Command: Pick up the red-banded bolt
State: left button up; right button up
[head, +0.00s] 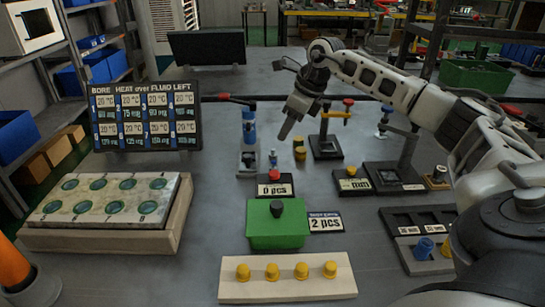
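I cannot pick out a red-banded bolt for certain at this size. My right gripper (286,131) hangs above the middle of the table, pointing down and slightly left. Its fingers overlap in this view, so their opening does not show, and I see nothing held. It appears near a blue-topped fixture (249,125) and small yellow parts (299,150). My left gripper is not in view.
A green box (276,232) with a black knob stands at front centre, behind a pale board (290,289) with several yellow caps. A block with green round recesses (100,205) lies left. A sign board (146,116) stands behind it. Black trays (419,220) lie right.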

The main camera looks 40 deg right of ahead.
aim_at(273, 149)
jog(key=shift+w+a+x, duration=0.1)
jog(key=shift+x, duration=1.65)
jog(key=shift+w+a+x, duration=0.1)
jog(key=shift+x, duration=1.7)
jog(key=shift+r, duration=0.2)
grip_shut()
